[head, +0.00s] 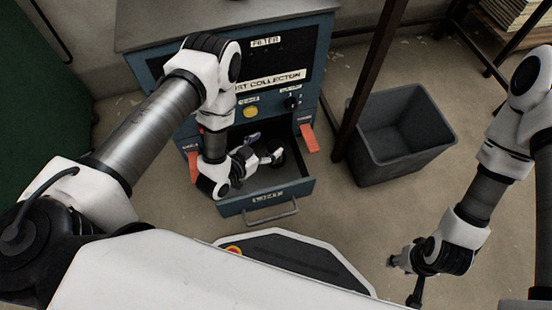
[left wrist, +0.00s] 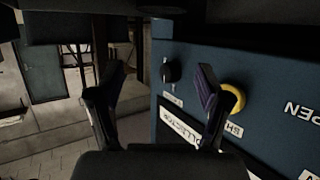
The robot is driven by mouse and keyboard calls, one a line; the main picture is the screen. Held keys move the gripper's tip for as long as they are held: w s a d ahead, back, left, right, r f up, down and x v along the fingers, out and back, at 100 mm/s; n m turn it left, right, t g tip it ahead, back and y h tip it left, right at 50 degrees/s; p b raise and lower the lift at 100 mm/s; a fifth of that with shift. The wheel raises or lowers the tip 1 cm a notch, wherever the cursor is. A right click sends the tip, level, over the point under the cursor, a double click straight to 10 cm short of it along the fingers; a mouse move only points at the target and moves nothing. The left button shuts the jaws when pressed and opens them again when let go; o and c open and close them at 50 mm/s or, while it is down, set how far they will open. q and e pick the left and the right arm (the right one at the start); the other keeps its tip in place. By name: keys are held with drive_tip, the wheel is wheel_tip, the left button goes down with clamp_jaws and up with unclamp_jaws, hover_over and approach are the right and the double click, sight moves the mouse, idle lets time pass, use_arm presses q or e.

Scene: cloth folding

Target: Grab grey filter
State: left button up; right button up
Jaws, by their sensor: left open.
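A blue dust collector cabinet (head: 322,75) stands ahead with its lower drawer (head: 268,203) pulled out. My left gripper (head: 265,147) is over the drawer, its fingers spread and nothing held between them. In the left wrist view, the open fingers (left wrist: 162,70) frame the cabinet's blue panel, with a black knob and a yellow button. I cannot make out a grey filter for certain; a dark shape by the fingertips in the drawer is too shaded to identify. My right gripper (head: 404,281) hangs at the lower right, away from the cabinet, its fingers apart and empty.
A dark grey open bin (head: 402,140) stands right of the cabinet, behind a dark metal post (head: 366,90). Orange flaps (head: 310,138) flank the drawer opening. Bare floor (head: 345,215) lies between the drawer and the right arm. A green surface (head: 40,100) is at left.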

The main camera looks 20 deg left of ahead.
sight(270, 153)
use_arm(q)
wheel_tip(270, 153, down, 6)
drive_tip(key=shift+r+b, duration=0.25)
drive_tip(key=shift+b, duration=1)
drive_tip(key=shift+w+d+f+b, duration=0.35)
drive_tip(key=shift+w+f+b, duration=0.3)
drive_tip(key=shift+w+f, duration=0.15)
drive_tip(key=b+x, duration=0.2)
drive_tip(key=x, duration=0.2)
drive_tip(key=shift+w+d+f+b, duration=0.1)
drive_tip(key=shift+w+d+b, duration=0.05)
drive_tip(key=shift+w+b, duration=0.2)
drive_tip(key=shift+w+d, duration=0.1)
drive_tip(key=shift+w, duration=0.25)
drive_tip(key=c, duration=1.2)
drive_tip(key=shift+c, duration=0.3)
